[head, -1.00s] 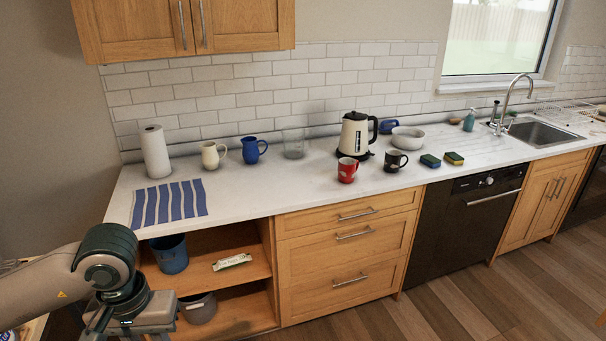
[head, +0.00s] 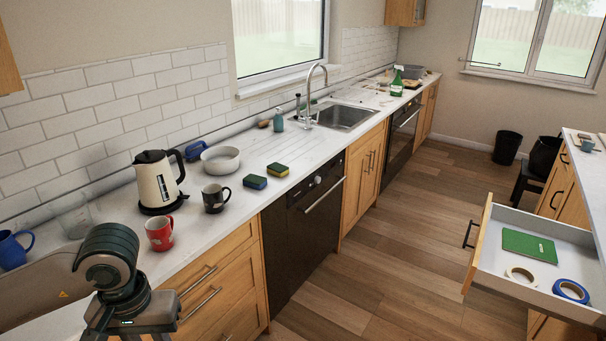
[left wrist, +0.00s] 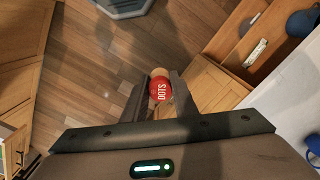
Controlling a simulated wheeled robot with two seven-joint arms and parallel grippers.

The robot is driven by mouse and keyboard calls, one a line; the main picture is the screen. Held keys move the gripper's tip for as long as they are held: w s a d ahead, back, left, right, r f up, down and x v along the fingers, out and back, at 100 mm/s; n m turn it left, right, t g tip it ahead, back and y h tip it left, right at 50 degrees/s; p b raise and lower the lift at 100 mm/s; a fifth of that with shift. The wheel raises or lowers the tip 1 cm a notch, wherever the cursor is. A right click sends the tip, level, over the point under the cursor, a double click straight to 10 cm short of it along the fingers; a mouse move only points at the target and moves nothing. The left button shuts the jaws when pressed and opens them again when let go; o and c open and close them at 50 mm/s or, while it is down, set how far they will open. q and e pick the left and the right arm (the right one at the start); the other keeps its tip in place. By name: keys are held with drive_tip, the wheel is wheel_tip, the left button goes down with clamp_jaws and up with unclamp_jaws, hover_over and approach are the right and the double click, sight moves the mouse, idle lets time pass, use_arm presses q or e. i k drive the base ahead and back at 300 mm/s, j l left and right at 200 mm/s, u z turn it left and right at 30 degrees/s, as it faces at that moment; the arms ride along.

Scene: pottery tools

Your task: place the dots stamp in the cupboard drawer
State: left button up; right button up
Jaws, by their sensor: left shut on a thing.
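The dots stamp (left wrist: 160,92), red with white "DOTS" lettering and a pale wooden part, is between the fingers of my left gripper (left wrist: 159,84) in the left wrist view. The gripper is shut on it, high above the wooden floor. In the head view my left gripper's body (head: 125,318) is at the bottom left; its fingers and the stamp are out of frame. An open drawer (head: 479,248) with a wooden front and pale inside juts out at the right, well away from the gripper. My right gripper is not in view.
The drawer holds a green flat item (head: 529,246), a cream tape roll (head: 510,275) and a blue tape roll (head: 557,288). A counter (head: 270,207) with a kettle (head: 157,184), a red mug (head: 159,234) and a black mug (head: 208,199) runs along the left. The floor (head: 400,250) between is clear.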

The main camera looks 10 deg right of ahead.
sight(528, 266)
drive_tip(key=i+l+z, duration=0.2)
drive_tip(key=i+z, duration=0.25)
drive_tip(key=i+l+z, duration=0.1)
drive_tip(key=i+z, duration=0.15)
drive_tip(key=z, duration=0.15)
drive_tip(key=i+z, duration=0.95)
drive_tip(key=i+j+z, duration=0.1)
drive_tip(key=i+z, duration=0.65)
drive_tip(key=i, duration=0.2)
